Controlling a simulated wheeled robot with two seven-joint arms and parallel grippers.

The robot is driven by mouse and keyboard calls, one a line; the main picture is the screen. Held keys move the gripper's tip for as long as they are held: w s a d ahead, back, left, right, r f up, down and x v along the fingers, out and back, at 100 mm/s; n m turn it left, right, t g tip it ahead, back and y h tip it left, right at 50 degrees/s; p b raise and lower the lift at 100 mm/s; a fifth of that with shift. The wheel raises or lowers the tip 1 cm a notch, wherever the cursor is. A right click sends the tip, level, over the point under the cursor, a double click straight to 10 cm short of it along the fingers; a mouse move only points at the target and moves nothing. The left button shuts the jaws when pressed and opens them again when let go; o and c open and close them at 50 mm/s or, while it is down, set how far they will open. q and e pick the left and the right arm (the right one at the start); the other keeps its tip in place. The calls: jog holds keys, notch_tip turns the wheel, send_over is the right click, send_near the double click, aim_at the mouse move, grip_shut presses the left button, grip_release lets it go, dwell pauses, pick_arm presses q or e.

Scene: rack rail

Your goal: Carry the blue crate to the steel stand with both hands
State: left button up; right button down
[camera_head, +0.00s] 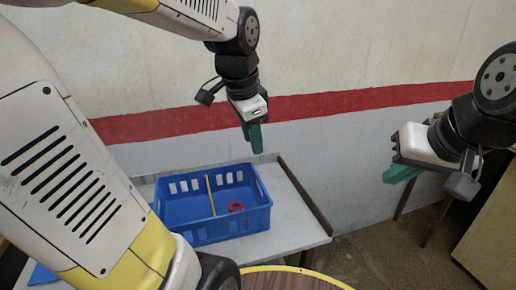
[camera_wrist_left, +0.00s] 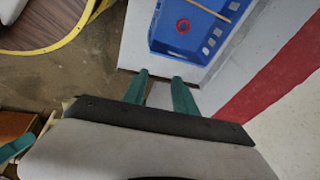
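The blue crate (camera_head: 215,229) sits upright on a pale grey-topped table, and it also shows in the left wrist view (camera_wrist_left: 192,38). Inside it are a red ring (camera_head: 236,207) and a thin wooden stick (camera_head: 210,194). My left gripper (camera_head: 257,150) hangs above the crate's far right side, not touching it. In the left wrist view its green fingers (camera_wrist_left: 160,80) are apart with nothing between them. My right gripper (camera_head: 397,176) is in the air well right of the crate. Its fingers overlap, so its opening is unclear. I cannot make out which surface is the steel stand.
The pale table (camera_head: 290,220) has a dark raised strip (camera_head: 304,196) along its right edge. A round brown top with a yellow rim (camera_head: 285,270) is in front. A tan panel (camera_head: 490,240) stands at right. A wall with a red stripe (camera_head: 330,103) is behind.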

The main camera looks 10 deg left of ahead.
pick_arm(q)
jog(key=s+n+t+h, duration=0.1)
jog(key=s+n+t, duration=0.1)
jog(key=s+n, duration=0.6)
jog(key=shift+d+r+n+t+h, duration=0.3)
jog(key=shift+d+n, duration=0.1)
jog(key=shift+n, duration=0.5)
jog(key=shift+s, duration=0.1)
